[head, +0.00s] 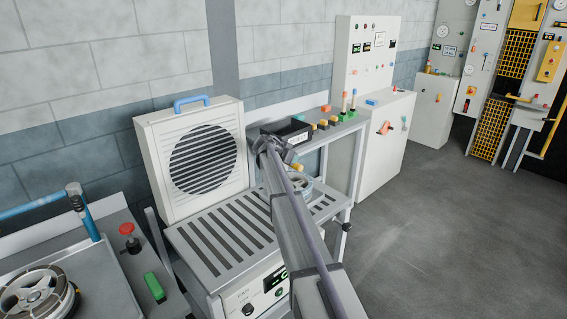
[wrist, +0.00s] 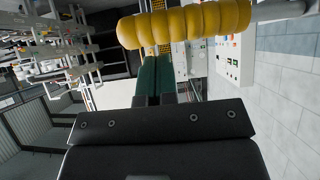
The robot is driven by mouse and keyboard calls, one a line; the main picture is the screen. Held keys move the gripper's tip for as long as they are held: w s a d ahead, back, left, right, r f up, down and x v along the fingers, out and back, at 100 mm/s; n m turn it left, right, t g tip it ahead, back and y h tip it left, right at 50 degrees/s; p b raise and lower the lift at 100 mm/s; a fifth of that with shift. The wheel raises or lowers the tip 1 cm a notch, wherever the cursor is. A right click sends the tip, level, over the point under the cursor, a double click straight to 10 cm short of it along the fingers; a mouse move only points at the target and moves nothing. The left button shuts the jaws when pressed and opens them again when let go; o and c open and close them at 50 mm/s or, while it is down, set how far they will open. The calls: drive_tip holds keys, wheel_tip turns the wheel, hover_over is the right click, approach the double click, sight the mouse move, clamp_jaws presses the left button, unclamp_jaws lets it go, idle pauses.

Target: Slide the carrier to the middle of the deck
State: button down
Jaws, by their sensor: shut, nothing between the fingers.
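The slatted deck (head: 225,238) is the grey top in front of the fan unit, in the middle of the head view. What seems to be the carrier (head: 303,186) stands on its right part, mostly hidden behind my arm; only bits of a round rim and a yellow part show. In the wrist view a yellow ribbed grip (wrist: 185,24), apparently the carrier's handle, crosses the top. My gripper (wrist: 155,60) is shut and empty, its dark green fingers together just short of the grip. Whether they touch it, I cannot tell. In the head view my arm hides the fingers.
The white fan (head: 200,160) with a blue handle stands behind the deck. A shelf with a black box (head: 287,133) and coloured blocks is behind right. A spoked wheel (head: 36,293) lies at lower left, near a green block (head: 154,288). The deck's left part is clear.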

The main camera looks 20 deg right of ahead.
drive_tip(key=shift+s+a+f, duration=0.25)
drive_tip(key=shift+f, duration=0.35)
drive_tip(key=a, duration=0.3)
drive_tip(key=shift+s+a+f, duration=0.15)
drive_tip(key=shift+s+a, duration=0.2)
drive_tip(key=shift+s, duration=0.05)
idle(0.6)
